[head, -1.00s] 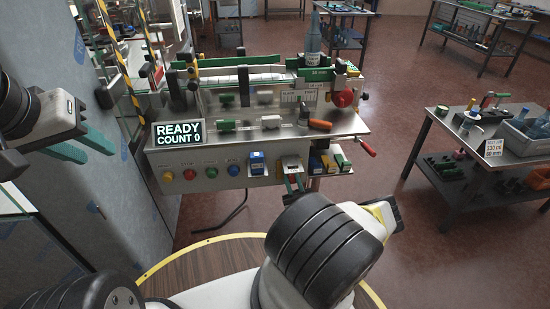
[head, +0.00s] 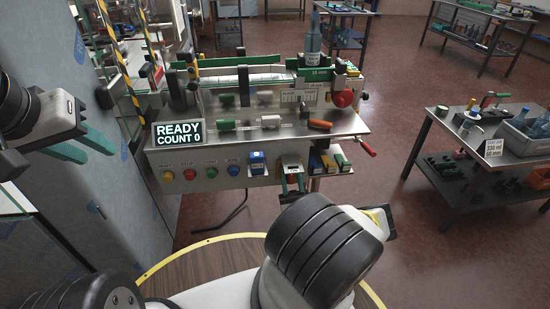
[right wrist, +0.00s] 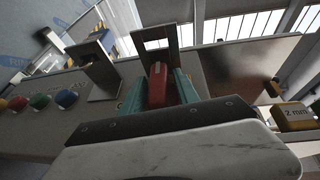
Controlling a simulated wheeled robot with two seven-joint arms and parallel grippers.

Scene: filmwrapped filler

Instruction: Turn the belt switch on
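The filler machine (head: 270,140) stands ahead, its sign (head: 180,134) reading "READY COUNT 0". My right gripper (head: 293,177) is at its front panel, right of the blue block. In the right wrist view its teal fingers (right wrist: 160,84) stand apart on either side of a red lever-like piece (right wrist: 158,86), inside a metal bracket (right wrist: 143,40). This piece may be the belt switch; no label is readable, and I cannot tell whether a finger touches it. My left gripper (head: 98,155) is open and empty at the left, away from the machine.
Yellow (head: 167,176), red (head: 190,174), green (head: 212,172) and blue (head: 234,170) buttons line the panel. A blue block (head: 257,163) sits left of my right gripper; a "2 mm" block (right wrist: 296,116) is right. A side table (head: 480,170) stands right, with open floor between.

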